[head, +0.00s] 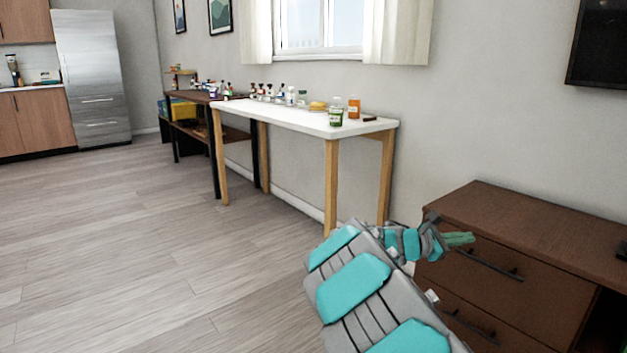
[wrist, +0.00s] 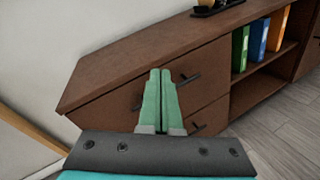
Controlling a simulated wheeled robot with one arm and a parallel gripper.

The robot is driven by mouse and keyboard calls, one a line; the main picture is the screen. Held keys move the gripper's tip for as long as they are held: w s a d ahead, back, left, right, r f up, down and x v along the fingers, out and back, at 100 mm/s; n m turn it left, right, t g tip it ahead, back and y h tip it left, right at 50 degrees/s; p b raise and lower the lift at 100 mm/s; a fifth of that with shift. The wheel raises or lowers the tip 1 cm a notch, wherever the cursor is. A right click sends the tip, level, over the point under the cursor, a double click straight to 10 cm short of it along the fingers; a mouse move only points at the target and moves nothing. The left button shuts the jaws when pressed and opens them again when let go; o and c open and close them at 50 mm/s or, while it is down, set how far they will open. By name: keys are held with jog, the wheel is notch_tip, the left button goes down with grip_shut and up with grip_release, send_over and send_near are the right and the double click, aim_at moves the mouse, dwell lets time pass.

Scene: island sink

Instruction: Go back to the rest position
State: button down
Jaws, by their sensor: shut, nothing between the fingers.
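My gripper (head: 460,239) is at the end of my grey and teal arm, in front of the brown dresser (head: 540,225) at the right of the head view. In the wrist view my gripper (wrist: 160,75) has its two green fingers together with nothing between them. The fingertips point at the dresser (wrist: 150,70) front, near an upper drawer handle (wrist: 188,78). I cannot tell whether they touch it.
A white table (head: 290,115) with several bottles stands along the wall under the window. A darker shelf unit (head: 190,130) is beyond it. The fridge (head: 92,75) is far left. Wooden floor (head: 130,240) at left is clear. Books (wrist: 258,42) stand in the dresser's open shelf.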

jog(key=s+d+m+g+y+p, duration=0.1)
jog(key=s+m+g+y, duration=0.75)
jog(key=s, duration=1.65)
jog(key=s+a+f+m+t+y, duration=0.1)
jog(key=s+a+f+m+y, duration=0.2)
jog(key=s+a, duration=0.8)
jog(key=s+a+f+m+t+y+p, duration=0.1)
jog(key=s+a+f+m+y, duration=0.3)
jog(key=s+a, duration=0.7)
jog(key=shift+s+a+f+m, duration=0.25)
jog(key=shift+a+f+m, duration=0.1)
jog(key=shift+a+m, duration=0.45)
